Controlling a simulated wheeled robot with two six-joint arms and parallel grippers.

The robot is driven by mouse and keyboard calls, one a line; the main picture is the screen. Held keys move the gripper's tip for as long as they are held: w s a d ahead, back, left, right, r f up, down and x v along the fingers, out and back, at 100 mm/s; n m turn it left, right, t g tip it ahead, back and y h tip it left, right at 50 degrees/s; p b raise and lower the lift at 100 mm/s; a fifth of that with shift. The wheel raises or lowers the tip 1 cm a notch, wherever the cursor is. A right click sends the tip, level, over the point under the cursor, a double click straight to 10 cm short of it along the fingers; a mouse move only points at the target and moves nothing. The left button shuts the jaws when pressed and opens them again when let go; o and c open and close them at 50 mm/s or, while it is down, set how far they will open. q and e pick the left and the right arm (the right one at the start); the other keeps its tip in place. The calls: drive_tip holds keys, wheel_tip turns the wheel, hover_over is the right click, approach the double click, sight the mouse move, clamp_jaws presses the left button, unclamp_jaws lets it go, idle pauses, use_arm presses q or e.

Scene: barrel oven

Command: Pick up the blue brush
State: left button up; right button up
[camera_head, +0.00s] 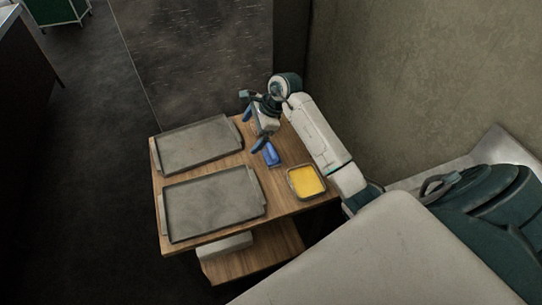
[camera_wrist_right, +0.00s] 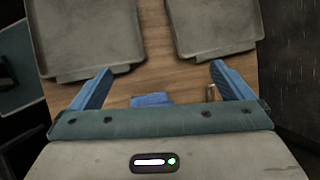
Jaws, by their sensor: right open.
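The blue brush (camera_head: 271,155) lies on the wooden table, near its right edge, in the head view. In the right wrist view, part of a blue thing, seemingly the brush (camera_wrist_right: 152,99), shows low between the fingers; its rest is hidden behind the gripper body. My right gripper (camera_head: 254,130) is open and empty just above and beside the brush, apart from it as far as I can tell. Its two blue fingers are spread wide in the right wrist view (camera_wrist_right: 162,68). My left gripper is not in view.
Two grey trays (camera_head: 198,149) (camera_head: 212,203) fill the left of the wooden table (camera_head: 285,212). A shallow container of yellow contents (camera_head: 306,182) sits close to the brush. A wall (camera_head: 400,90) stands to the right of my right arm.

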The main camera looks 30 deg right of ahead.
sight(272, 148)
drive_tip(key=s+d+g+h, duration=0.2)
drive_tip(key=d+g+h, duration=0.1)
drive_tip(key=d, duration=0.4)
drive_tip(key=shift+n, duration=0.3)
drive_tip(key=f+b, duration=0.3)
drive_tip(key=b, duration=0.1)
drive_tip(key=f+b, duration=0.2)
drive_tip(key=shift+s+a+f, duration=0.1)
drive_tip(key=shift+a+f, duration=0.2)
drive_tip(key=shift+f, duration=0.05)
drive_tip(key=shift+a+f+b, duration=0.15)
drive_tip(key=shift+f+b, duration=0.2)
drive_tip(key=shift+f, duration=0.15)
drive_tip(key=shift+s+a+f+p, duration=0.15)
drive_tip(key=shift+a+p, duration=0.05)
drive_tip(key=shift+p, duration=0.55)
wheel_tip(272, 148, down, 2)
drive_tip(key=shift+a+f, duration=0.1)
drive_tip(key=shift+f, duration=0.4)
drive_tip(key=c, duration=1.1)
drive_tip(key=shift+o, duration=0.2)
